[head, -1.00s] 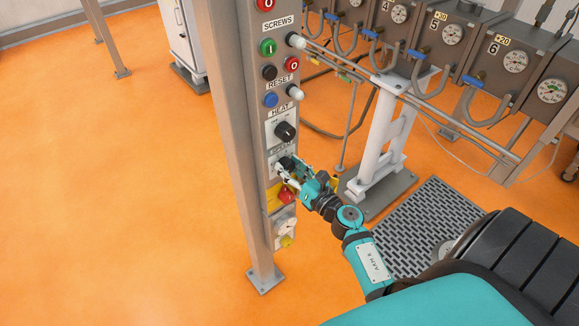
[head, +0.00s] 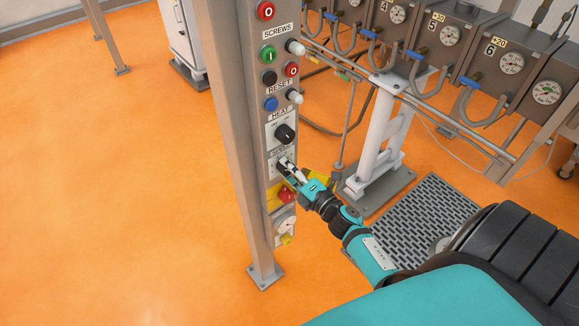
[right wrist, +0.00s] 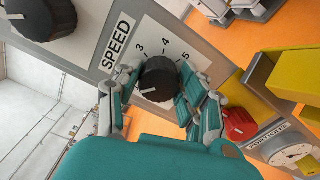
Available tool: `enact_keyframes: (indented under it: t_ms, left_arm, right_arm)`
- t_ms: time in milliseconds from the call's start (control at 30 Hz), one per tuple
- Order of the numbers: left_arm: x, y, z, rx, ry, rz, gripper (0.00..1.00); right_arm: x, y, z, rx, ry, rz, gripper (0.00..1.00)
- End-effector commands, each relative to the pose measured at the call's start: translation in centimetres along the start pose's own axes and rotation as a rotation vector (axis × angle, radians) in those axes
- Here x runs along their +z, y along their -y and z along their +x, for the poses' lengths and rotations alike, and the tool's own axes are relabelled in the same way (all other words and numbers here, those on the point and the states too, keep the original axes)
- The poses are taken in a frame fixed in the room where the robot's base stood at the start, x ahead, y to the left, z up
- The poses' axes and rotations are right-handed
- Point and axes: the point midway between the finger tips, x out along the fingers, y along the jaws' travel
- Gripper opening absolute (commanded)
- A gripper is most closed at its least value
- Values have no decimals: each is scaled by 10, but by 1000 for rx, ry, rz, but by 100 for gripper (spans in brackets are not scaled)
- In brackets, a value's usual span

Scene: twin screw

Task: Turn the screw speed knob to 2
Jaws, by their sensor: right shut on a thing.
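The black screw speed knob (right wrist: 160,79) sits on a white plate marked SPEED in the right wrist view. The numbers 3, 4 and 5 show along its upper edge; the 2 is not visible. A white mark on the knob faces left, toward the left finger. My right gripper (right wrist: 158,90) is closed around the knob, one finger on each side. In the head view my right gripper (head: 285,168) reaches the panel from the right and covers most of this knob. My left gripper is not in view.
The black heat knob (head: 285,133) is just above. A red button (head: 285,195) with a yellow surround (right wrist: 290,75) is just below. More buttons line the grey panel post (head: 235,150). A white stand (head: 378,140) is to the right; open orange floor is to the left.

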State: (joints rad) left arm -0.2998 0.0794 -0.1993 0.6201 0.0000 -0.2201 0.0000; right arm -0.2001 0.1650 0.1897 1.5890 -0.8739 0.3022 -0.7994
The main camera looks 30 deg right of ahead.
Motion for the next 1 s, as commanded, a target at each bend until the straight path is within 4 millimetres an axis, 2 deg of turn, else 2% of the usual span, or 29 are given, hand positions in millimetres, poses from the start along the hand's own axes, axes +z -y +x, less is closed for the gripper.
enact_keyframes:
  t_ms: [200,500,1000]
  left_arm:
    - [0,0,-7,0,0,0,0]
    - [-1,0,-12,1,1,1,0]
    - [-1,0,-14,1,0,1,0]
  right_arm:
    - [0,1,0,-3,0,189,7]
    - [0,2,0,-3,1,381,7]
    - [0,3,0,-2,1,480,7]
